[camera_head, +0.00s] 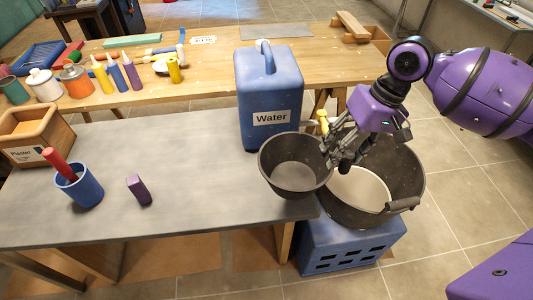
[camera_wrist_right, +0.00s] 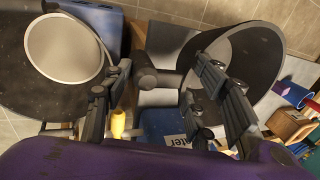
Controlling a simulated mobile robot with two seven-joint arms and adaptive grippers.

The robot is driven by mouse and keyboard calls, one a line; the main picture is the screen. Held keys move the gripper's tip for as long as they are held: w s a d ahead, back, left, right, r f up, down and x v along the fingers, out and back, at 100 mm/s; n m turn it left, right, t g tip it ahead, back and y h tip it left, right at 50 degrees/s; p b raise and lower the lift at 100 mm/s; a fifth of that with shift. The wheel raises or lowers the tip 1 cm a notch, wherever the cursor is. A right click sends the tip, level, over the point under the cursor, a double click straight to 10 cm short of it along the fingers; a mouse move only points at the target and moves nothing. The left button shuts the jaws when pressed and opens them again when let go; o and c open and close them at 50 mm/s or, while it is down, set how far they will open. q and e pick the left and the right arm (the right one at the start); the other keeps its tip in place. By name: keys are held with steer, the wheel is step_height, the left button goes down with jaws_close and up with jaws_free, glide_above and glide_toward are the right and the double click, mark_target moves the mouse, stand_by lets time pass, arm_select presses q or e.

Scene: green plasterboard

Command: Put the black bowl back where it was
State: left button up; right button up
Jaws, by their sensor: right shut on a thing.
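The black bowl (camera_head: 291,177) is upright, mouth up, at the right end of the grey table, in front of the blue water container (camera_head: 268,100). My right gripper (camera_head: 338,155) is at the bowl's right rim and is shut on it. I cannot tell whether the bowl's base touches the table. In the right wrist view the bowl (camera_wrist_right: 258,62) is on the right, partly hidden by one finger of my right gripper (camera_wrist_right: 165,95). My left gripper is not in view.
A large dark bucket (camera_head: 405,170) with pale contents stands on a blue crate (camera_head: 352,246) just right of the table. On the grey table (camera_head: 215,185) are a blue cup (camera_head: 80,190), a purple block (camera_head: 138,189) and a wooden box (camera_head: 40,130). The table's middle is clear.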

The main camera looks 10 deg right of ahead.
mark_target(290, 152)
steer(key=w+a+f, duration=0.1)
steer(key=w+a, duration=0.1)
steer(key=w+a+f, duration=0.1)
steer(key=w+a, duration=0.1)
steer(key=a, duration=0.1)
steer(key=w+a+f, duration=0.1)
steer(key=w+a, duration=0.1)
steer(key=shift+w+a, duration=0.1)
steer(key=shift+a, duration=0.05)
steer(key=a+f, duration=0.1)
steer(key=w+f, duration=0.1)
steer(key=w+a+f+b, duration=0.1)
steer(key=f, duration=0.1)
steer(key=shift+a+f, duration=0.1)
steer(key=shift+a, duration=0.2)
steer(key=shift+w+a+f, duration=0.35)
steer(key=shift+a+f, duration=0.1)
steer(key=shift+f, duration=0.2)
steer(key=x, duration=0.3)
steer(key=shift+w+d+f, duration=0.15)
steer(key=shift+d+f, duration=0.1)
steer(key=shift+d, duration=0.05)
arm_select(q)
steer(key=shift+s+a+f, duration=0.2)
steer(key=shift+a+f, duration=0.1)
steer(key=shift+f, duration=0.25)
arm_select(e)
steer(key=shift+f, duration=0.1)
steer(key=o, duration=1.4)
steer(key=shift+f, duration=0.1)
